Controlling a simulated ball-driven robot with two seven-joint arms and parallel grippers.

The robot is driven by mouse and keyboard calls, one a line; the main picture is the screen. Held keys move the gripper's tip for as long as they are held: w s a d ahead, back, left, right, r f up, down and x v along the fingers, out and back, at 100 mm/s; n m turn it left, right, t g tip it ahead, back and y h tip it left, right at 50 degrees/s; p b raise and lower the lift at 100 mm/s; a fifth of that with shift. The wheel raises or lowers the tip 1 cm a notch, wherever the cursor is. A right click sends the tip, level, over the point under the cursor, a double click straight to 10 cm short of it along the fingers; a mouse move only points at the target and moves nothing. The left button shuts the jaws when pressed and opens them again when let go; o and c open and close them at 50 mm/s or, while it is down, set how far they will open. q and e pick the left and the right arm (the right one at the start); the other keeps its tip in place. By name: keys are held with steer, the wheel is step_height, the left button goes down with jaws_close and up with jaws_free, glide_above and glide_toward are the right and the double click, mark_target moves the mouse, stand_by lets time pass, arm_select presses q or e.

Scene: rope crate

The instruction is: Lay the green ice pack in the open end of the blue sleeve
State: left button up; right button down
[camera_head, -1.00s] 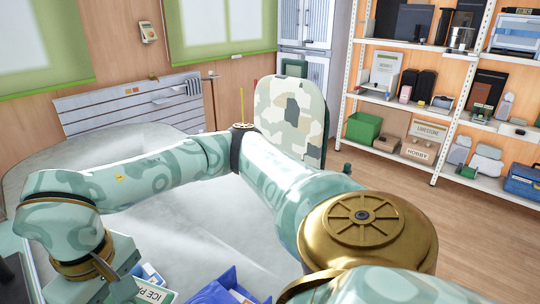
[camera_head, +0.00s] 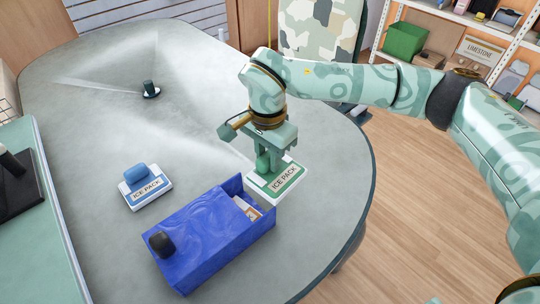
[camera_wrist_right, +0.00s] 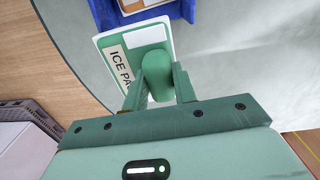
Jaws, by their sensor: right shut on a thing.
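The green ice pack (camera_head: 283,184) is a flat white and green block with an ICE PACK label and a green knob. My right gripper (camera_head: 268,160) is shut on that knob. The wrist view shows the fingers (camera_wrist_right: 158,82) on both sides of the knob and the pack (camera_wrist_right: 118,52) below. The blue sleeve (camera_head: 208,243) lies on the table with a black knob on top. Its open end faces the upper right, and a white and orange card lies in it. The pack is held right beside and partly over that end; I cannot tell its exact height. My left gripper is out of view.
A blue-labelled ice pack (camera_head: 146,190) with a blue knob lies left of the sleeve. The middle of the table is clear. The table's curved right edge is close to the gripper.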

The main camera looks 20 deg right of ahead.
steer(key=shift+w+a+f+m, duration=0.1)
steer(key=shift+w+f+m, duration=0.05)
steer(key=shift+f, duration=0.25)
steer(key=shift+w+f+m, duration=0.1)
steer(key=shift+f+m, duration=0.05)
steer(key=shift+f, duration=0.2)
steer(key=shift+w+r, duration=0.1)
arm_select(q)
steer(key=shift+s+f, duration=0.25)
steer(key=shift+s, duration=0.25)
arm_select(e)
steer(key=shift+a+r, duration=0.1)
steer(key=shift+r, duration=0.05)
steer(key=shift+f+b, duration=0.45)
steer(key=shift+f, duration=2.1)
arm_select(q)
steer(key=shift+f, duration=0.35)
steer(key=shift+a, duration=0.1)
arm_select(e)
steer(key=shift+f, duration=0.55)
